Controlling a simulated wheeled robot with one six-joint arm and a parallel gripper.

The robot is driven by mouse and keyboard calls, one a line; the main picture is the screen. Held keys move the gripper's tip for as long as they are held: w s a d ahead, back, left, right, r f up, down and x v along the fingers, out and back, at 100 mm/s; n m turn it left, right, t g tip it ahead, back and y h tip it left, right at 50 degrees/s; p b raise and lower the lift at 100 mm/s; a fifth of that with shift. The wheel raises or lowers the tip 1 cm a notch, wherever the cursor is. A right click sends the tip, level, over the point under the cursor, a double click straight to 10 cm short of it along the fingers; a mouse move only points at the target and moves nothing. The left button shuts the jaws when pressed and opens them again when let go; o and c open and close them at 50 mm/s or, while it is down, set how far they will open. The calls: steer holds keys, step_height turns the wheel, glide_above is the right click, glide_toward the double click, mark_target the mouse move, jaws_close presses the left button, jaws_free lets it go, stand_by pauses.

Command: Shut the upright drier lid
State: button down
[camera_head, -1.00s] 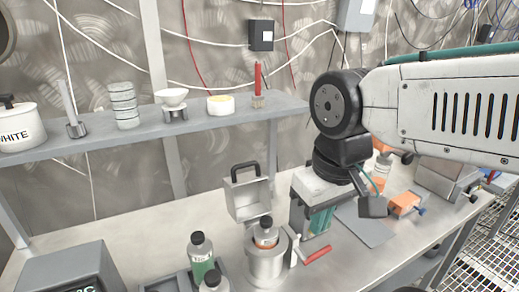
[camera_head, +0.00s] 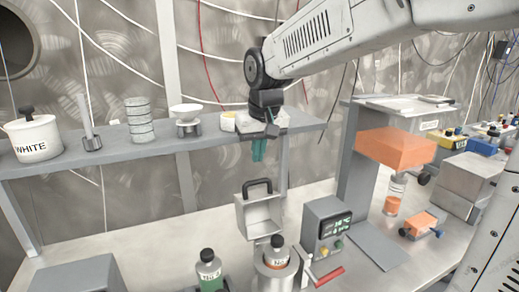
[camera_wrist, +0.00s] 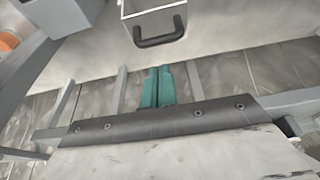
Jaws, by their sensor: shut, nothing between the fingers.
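The upright drier lid (camera_head: 258,218) is a pale grey, box-like cover standing open, with a black handle (camera_head: 258,186) along its top. It stands behind a metal cylinder (camera_head: 275,277) holding a bottle with an orange label; the drier body under the lid is not clear. My gripper (camera_head: 258,158) has teal fingers, shut and empty, pointing down. In the head view it appears above the handle, in front of the shelf. In the wrist view my gripper (camera_wrist: 157,88) shows below the handle (camera_wrist: 160,38) with a visible gap between them.
A shelf (camera_head: 165,135) with a white pot and small ware runs behind my gripper. A grey control box (camera_head: 327,230) with a lit display stands right of the lid, a red lever (camera_head: 330,276) in front of it. A green-labelled bottle (camera_head: 208,272) stands at left.

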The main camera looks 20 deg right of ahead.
glide_above(256, 193)
step_height(256, 193, down, 6)
steer(key=shift+w+f, duration=0.1)
steer(key=shift+d, duration=0.1)
stand_by(0.3)
steer(key=shift+s+r+t, duration=0.2)
steer(key=shift+s+t, duration=0.1)
steer(key=shift+s, duration=0.2)
